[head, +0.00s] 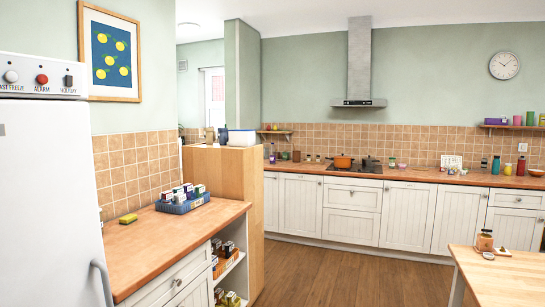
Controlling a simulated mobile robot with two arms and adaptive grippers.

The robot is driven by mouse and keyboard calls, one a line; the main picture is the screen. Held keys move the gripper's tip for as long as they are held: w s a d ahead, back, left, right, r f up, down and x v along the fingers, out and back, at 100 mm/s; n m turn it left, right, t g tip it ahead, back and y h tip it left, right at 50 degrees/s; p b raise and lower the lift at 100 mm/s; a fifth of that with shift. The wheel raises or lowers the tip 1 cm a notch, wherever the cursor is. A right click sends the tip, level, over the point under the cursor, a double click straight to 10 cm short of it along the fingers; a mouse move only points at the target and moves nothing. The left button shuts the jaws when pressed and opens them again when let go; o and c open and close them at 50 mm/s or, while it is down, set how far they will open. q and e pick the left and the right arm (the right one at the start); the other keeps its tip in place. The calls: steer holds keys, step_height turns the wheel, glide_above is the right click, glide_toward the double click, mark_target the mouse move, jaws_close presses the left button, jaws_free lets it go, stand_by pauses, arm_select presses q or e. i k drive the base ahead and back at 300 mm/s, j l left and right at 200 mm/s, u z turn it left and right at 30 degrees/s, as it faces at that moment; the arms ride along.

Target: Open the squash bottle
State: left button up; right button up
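I cannot tell for sure which thing is the squash bottle. Several small bottle-like items stand along the far counter. A purple one (272,153) stands at the left end of the far counter. Neither of my grippers is in view.
A white fridge (50,190) fills the left edge. A table (505,278) stands front right. The wood floor (345,270) between is clear.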

mark_target(271, 156)
steer(key=i+l+z, duration=0.25)
steer(key=i, duration=0.65)
steer(key=i+z, duration=0.3)
steer(key=i, duration=2.55)
steer(key=i+u, duration=0.25)
steer(key=i, duration=0.4)
steer(key=i+u, duration=0.3)
steer(key=i, duration=0.35)
steer(key=i+l+u, duration=0.25)
steer(key=i, duration=0.4)
steer(key=i+j+z, duration=0.1)
steer(key=i, duration=0.45)
steer(key=i+j, duration=0.25)
steer(key=i, duration=0.25)
steer(key=i+j+z, duration=0.15)
steer(key=i, duration=0.4)
steer(key=i+j+z, duration=0.1)
steer(key=i+j, duration=0.2)
steer(key=i, duration=0.2)
